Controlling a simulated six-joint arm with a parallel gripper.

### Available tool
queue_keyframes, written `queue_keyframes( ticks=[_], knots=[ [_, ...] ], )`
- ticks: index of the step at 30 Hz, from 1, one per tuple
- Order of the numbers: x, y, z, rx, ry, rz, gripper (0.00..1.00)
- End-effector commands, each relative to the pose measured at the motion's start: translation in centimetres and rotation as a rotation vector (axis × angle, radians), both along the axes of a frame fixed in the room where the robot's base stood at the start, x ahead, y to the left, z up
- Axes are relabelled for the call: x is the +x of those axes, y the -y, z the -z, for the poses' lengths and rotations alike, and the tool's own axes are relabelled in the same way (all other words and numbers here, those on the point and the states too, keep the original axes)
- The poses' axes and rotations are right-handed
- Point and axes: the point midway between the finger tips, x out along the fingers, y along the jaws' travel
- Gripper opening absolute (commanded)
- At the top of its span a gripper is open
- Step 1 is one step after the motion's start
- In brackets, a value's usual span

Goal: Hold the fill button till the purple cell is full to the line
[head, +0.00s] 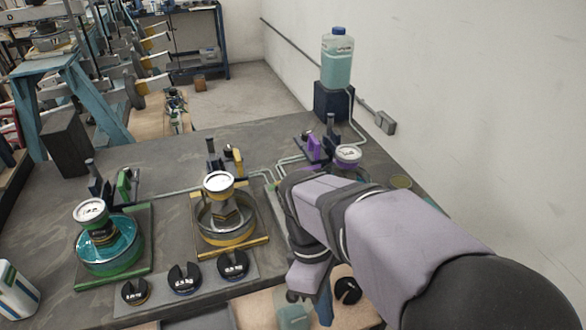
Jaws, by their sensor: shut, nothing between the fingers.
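The purple cell is at the right of the bench, mostly hidden behind my arm. Its round white dial (348,154) and a purple upright part (315,149) show above the arm. Its liquid level and fill line cannot be seen, and I cannot make out its fill button. My gripper (292,296) shows small at the end of my downward-bent arm, near the bench's front edge. It is shut and empty, well in front of the purple cell's dial.
A green-marked cell (110,257) with teal liquid and a yellow-marked cell (225,230) stand to the left. Several black slotted weights lie on a grey strip (205,285) in front. A teal-filled bottle (338,60) stands behind on a dark block, by the wall.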

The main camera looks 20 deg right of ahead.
Motion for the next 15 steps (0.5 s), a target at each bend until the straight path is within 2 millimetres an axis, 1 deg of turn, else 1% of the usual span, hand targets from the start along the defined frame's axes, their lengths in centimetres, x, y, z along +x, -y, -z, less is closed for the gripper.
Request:
queue_keyframes(
  ticks=[1,9,15],
  knots=[
    [1.0,0.1,-2.9,0.014,0.003,-0.04,0.0],
    [8.5,0.2,-11.0,0.108,0.083,-0.266,0.0],
    [14.0,0.6,-16.7,0.156,0.15,-0.438,0.0]
  ],
)
